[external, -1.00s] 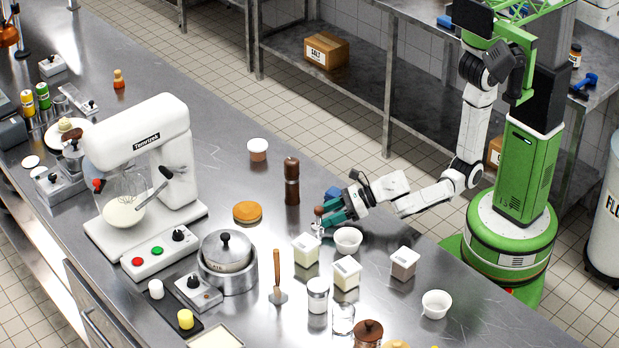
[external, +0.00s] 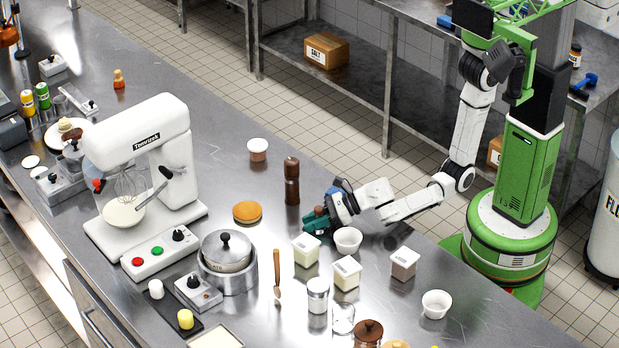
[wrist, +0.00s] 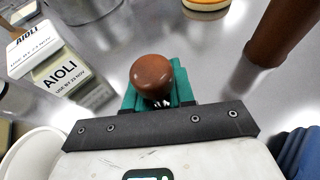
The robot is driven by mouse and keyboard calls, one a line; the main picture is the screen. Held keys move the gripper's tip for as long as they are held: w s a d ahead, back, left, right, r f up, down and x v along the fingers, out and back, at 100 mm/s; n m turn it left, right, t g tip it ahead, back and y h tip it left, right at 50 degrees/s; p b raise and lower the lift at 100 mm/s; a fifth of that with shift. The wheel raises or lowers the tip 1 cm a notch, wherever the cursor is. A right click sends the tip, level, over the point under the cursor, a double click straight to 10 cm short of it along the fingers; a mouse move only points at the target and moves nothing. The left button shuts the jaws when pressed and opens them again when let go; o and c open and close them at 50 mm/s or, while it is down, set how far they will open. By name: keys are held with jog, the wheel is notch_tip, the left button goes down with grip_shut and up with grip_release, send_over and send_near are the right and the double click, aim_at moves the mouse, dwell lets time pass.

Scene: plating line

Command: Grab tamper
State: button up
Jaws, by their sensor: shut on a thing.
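The tamper (wrist: 152,76) shows in the wrist view as a rounded brown wooden knob between the teal fingers; its lower part is hidden. In the external view the tamper's brown knob (external: 319,210) shows at the fingertips. My gripper (external: 316,221) reaches in low over the steel counter from the right and is shut on the tamper. In the wrist view my gripper (wrist: 158,98) has its teal fingers on both sides of the knob. I cannot tell whether the tamper's base touches the counter.
Aioli tubs (external: 307,249) and a white bowl (external: 348,240) stand close to my gripper. A pepper mill (external: 292,181) stands just behind it, and a round orange-topped item (external: 247,212) lies to the left. The steel counter (external: 275,232) is bare between the orange-topped item and the tubs.

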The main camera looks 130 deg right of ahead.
grip_shut()
